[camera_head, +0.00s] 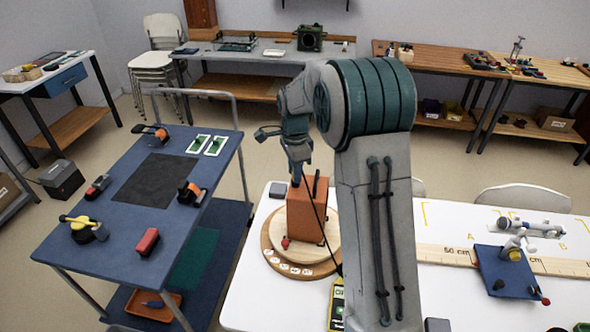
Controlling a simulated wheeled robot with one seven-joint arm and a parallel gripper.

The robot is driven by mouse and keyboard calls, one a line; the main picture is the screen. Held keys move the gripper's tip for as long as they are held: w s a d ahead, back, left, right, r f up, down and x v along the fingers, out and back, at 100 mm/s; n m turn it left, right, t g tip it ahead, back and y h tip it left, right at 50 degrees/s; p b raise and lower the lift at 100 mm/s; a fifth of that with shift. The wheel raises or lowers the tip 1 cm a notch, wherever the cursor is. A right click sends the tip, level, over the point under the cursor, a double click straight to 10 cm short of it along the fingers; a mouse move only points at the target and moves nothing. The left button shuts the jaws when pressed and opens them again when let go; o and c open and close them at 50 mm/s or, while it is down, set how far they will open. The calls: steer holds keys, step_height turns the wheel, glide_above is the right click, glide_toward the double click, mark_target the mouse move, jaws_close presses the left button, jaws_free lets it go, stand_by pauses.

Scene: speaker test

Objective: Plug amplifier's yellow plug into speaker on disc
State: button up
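An orange box (307,222), which looks like the speaker, stands upright on a round wooden disc (276,262) on the white table. My gripper (297,181) points down at the box's top left edge. Its fingertips are small and partly hidden, so I cannot tell whether it is open, shut or holding a plug. A thin dark cable (322,231) runs from near the gripper down across the box's front to the right, toward my arm. No yellow plug can be made out. I cannot identify the amplifier; my arm hides part of the table.
A yellow-edged device (337,305) lies below the disc, partly behind my arm. A dark grey block (278,190) lies behind the disc. A blue cart (120,245) with clamps and small parts stands left. A blue plate (505,272) with a small fixture lies right, by a long ruler (450,256).

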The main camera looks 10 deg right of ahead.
steer(key=shift+o, duration=1)
step_height(320, 180, up, 13)
steer(key=b, duration=0.2)
steer(key=s+r+n, duration=0.3)
steer(key=s+n, duration=0.1)
steer(key=s, duration=0.3)
steer(key=s+f+n+t, duration=0.1)
steer(key=s+f+n, duration=0.2)
steer(key=s+n, duration=0.3)
steer(key=s+f+n+t, duration=0.2)
steer(key=s+f+n, duration=0.2)
steer(key=s, duration=1.3)
steer(key=n, duration=0.2)
steer(key=shift+f+n+t, duration=0.15)
steer(key=shift+n+t, duration=0.15)
steer(key=shift+n, duration=0.1)
